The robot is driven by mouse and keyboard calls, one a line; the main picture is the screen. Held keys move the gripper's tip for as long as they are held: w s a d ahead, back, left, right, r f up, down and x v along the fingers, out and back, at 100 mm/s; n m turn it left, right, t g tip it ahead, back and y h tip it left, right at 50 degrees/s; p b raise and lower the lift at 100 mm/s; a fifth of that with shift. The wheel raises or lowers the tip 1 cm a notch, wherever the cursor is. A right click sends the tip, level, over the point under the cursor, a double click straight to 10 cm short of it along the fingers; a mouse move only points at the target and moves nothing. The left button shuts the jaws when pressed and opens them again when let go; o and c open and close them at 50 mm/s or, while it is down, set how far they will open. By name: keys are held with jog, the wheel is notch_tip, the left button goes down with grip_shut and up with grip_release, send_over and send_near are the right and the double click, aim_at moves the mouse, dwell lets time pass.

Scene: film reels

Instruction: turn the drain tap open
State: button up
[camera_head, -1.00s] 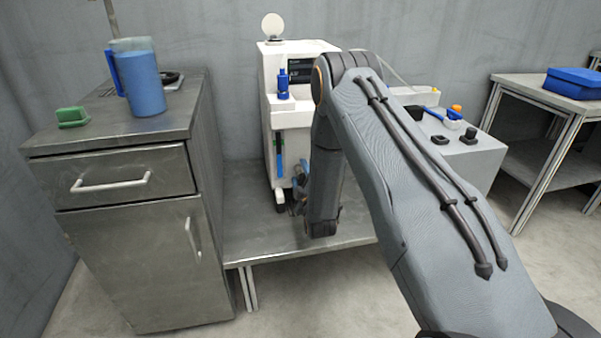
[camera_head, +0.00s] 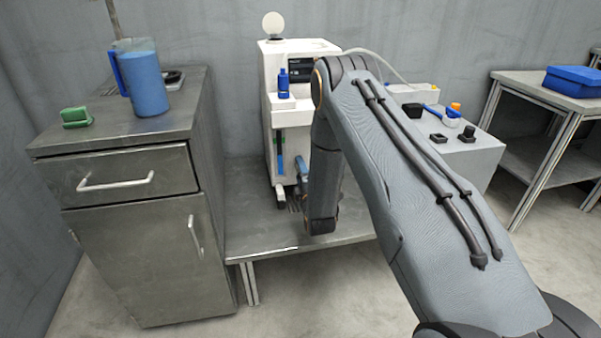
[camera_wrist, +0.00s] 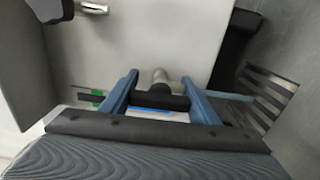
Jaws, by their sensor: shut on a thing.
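The drain tap (camera_wrist: 160,100) shows in the wrist view as a dark crossbar handle on a short metal spout that comes out of the white machine. My gripper (camera_wrist: 160,95) has its two blue fingers on either side of the dark handle and is shut on it. In the head view the white machine (camera_head: 270,130) stands on a low metal table, with a vertical green and blue strip on its front. There the tap is hidden, and only a bit of my gripper (camera_head: 302,173) shows beside my forearm.
A slotted grate (camera_wrist: 265,95) lies to the right in the wrist view. In the head view, a metal cabinet (camera_head: 120,230) with a blue jug (camera_head: 146,85) and a green object (camera_head: 76,117) stands left. The low table (camera_head: 250,225) is clear in front.

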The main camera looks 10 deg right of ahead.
jog(key=shift+f, duration=0.1)
jog(key=o, duration=1)
jog(key=shift+d, duration=0.1)
jog(key=shift+o, duration=0.2)
jog(key=s+p, duration=0.1)
jog(key=s, duration=0.7)
jog(key=shift+p, duration=0.3)
